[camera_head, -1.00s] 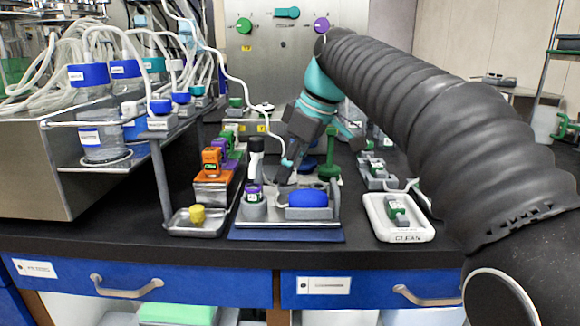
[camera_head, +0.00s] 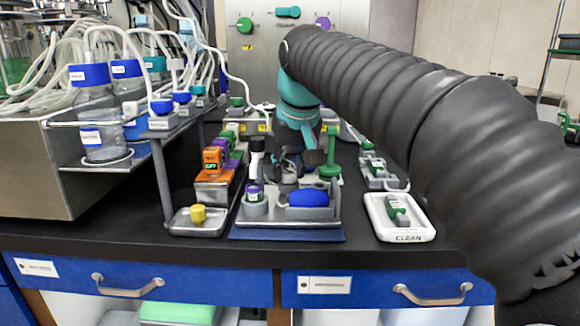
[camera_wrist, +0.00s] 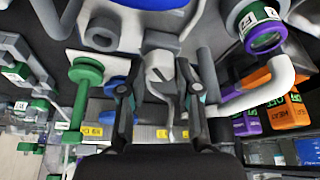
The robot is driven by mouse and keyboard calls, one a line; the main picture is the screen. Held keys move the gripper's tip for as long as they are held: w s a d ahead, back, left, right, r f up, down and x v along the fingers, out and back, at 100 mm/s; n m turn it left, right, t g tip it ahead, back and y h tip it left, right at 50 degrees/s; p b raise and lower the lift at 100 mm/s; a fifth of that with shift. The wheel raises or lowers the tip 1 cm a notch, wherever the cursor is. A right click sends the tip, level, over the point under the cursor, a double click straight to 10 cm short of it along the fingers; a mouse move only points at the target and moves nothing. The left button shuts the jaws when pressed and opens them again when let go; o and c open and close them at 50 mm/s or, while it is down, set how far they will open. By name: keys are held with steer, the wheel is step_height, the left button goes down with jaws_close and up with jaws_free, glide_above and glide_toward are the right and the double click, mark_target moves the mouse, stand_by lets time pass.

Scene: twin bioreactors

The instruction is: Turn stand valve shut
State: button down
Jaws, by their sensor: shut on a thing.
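In the wrist view, a grey stand valve (camera_wrist: 160,68) with a pale slotted knob and a thin lever sits between the two dark fingers of my gripper (camera_wrist: 158,92). My gripper is shut on the valve, with one finger on each side; the exact contact is hard to see. In the head view, my gripper (camera_head: 288,172) points down behind the blue bulb (camera_head: 308,198) on the small metal stand (camera_head: 272,222). It largely hides the valve there.
A purple-ringed bottle (camera_head: 254,193) stands left of the bulb. A green post (camera_head: 330,158) is close on the right. Orange and purple blocks (camera_head: 212,160) stand left. A white CLEAN tray (camera_head: 412,232) is at right, and a metal tray with a yellow knob (camera_head: 198,214) at front left.

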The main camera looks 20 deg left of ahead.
steer(key=m+h, duration=0.1)
steer(key=m, duration=0.3)
steer(key=shift+a+m+t+h, duration=0.15)
steer(key=shift+m+t+h, duration=0.15)
steer(key=shift+h, duration=0.1)
steer(key=shift+s+m+h, duration=0.1)
steer(key=shift+m+h, duration=0.6)
steer(key=shift+m, duration=1.1)
steer(key=c, duration=0.8)
jaws_free()
steer(key=shift+a, duration=0.1)
